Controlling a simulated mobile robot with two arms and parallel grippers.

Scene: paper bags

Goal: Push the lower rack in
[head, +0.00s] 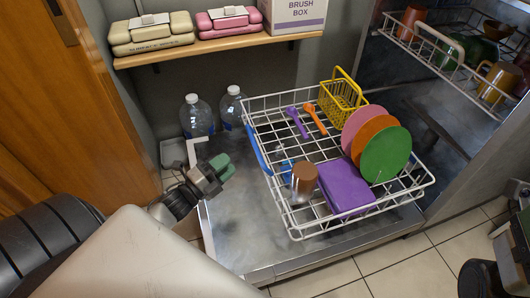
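The lower rack (296,222) is a white wire rack, drawn out over the lowered, steel-lined dishwasher door (235,240). A blue handle (257,151) is on its left side. In it are a yellow basket (341,98), purple and orange utensils, pink, orange and green plates (386,154), a purple box-like item (344,188) and a brown cup (304,178). My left gripper (225,167), with green fingertips, is left of the rack, apart from it and empty. Its fingertips look close together.
The upper rack (433,52) holds cups and bowls at top right. Water bottles (196,117) stand behind the door's left side. A wooden shelf (215,46) with egg-carton-like packs and a brush box (294,14) is above. A wooden panel (85,110) is at left.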

